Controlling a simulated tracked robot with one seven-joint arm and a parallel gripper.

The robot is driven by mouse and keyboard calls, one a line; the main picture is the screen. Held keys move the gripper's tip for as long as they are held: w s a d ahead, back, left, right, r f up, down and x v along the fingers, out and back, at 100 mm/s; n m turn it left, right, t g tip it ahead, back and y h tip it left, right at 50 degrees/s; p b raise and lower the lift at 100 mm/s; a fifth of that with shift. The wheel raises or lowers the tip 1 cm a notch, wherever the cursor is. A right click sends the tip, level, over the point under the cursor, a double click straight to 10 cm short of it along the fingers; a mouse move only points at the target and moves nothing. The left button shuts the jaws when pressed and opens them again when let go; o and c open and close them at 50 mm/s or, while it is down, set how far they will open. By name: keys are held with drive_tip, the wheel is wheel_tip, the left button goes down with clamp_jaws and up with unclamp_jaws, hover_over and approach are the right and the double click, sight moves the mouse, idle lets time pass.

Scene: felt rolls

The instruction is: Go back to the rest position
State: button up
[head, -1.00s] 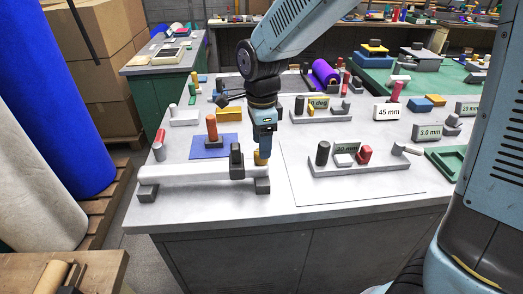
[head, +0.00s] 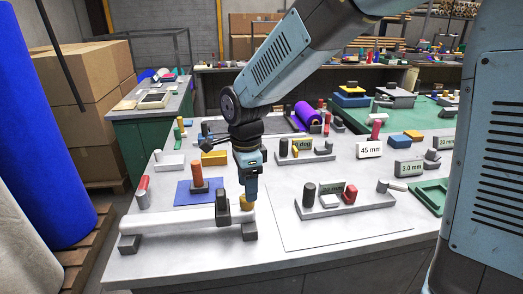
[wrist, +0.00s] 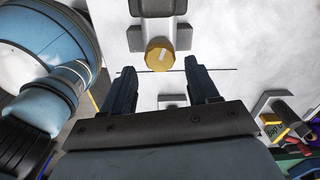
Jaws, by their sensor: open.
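My gripper (head: 248,194) points down by the right end of a white roll (head: 172,224) lying on dark grey supports. In the wrist view my gripper (wrist: 159,66) has its two fingers wide apart with nothing held between them. A yellow round piece (wrist: 160,54) with a small pale mark shows just beyond the fingertips. It also shows in the head view (head: 248,205), just below the fingers at the roll's end. I cannot tell whether the fingers touch it. A dark upright block (head: 223,207) stands just left of the gripper.
An orange-brown cylinder (head: 197,176) stands on a blue mat (head: 186,194) behind the roll. To the right, a grey holder (head: 345,204) carries a black post and a red piece. Labelled stands and a purple roll (head: 308,116) sit farther back. The front right table top is clear.

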drive_tip(key=s+d+r+n+t+y, duration=0.1)
drive_tip(key=d+r+n, duration=0.3)
drive_tip(key=d, duration=0.5)
drive_tip(key=d+r+n+t, duration=0.2)
drive_tip(key=d+r, duration=0.4)
drive_tip(key=d, duration=0.3)
drive_tip(key=s+d+r+n+t+h, duration=0.1)
drive_tip(key=s+d+r+n+t, duration=0.1)
drive_tip(key=s+d+r+n, duration=0.2)
drive_tip(key=s+d+n, duration=0.3)
drive_tip(key=s+d, duration=0.2)
drive_tip(key=d, duration=0.3)
drive_tip(key=shift+s+d+r+n+t, duration=0.25)
drive_tip(key=shift+s+d+n+t, duration=0.05)
drive_tip(key=shift+s, duration=0.1)
drive_tip(key=shift+c, duration=1.2)
drive_tip(key=shift+a, duration=0.15)
drive_tip(key=shift+c, duration=0.3)
